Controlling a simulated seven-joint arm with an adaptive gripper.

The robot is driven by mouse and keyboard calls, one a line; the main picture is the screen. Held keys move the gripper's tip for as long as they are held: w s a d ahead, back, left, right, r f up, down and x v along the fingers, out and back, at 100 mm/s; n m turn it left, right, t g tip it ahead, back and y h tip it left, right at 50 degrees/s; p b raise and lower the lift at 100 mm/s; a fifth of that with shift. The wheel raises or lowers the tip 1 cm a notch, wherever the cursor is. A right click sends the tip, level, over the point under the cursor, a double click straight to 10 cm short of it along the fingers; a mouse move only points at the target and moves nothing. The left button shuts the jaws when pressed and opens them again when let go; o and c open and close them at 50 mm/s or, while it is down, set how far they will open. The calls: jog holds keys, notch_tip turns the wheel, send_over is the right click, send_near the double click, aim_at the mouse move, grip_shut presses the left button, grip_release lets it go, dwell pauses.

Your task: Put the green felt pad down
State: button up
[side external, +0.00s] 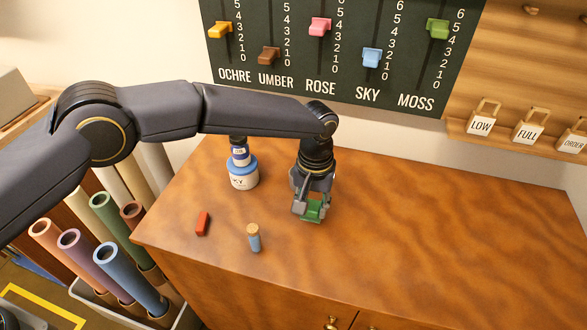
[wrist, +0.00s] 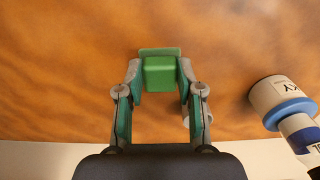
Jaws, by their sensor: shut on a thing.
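The green felt pad (side external: 314,211) is a small green block between the fingers of my gripper (side external: 312,206) in the side external view. In the wrist view the green pad (wrist: 160,75) sits between the two fingertips of my gripper (wrist: 160,78), which are shut on it. The pad is over or on the wooden table (side external: 430,240), right of the middle of its left half. I cannot tell whether its underside touches the wood.
A blue-and-white SKY jar (side external: 243,175) stands left of my gripper; it also shows in the wrist view (wrist: 284,100). A red block (side external: 203,223) and a blue cork-topped vial (side external: 254,238) are at the front left. The table's right side is clear.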

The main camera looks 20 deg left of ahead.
aim_at(313, 207)
jog(key=shift+w+d+f, duration=0.1)
jog(key=shift+f, duration=1.65)
jog(key=shift+f, duration=0.1)
jog(key=o, duration=1)
jog(key=shift+c, duration=0.2)
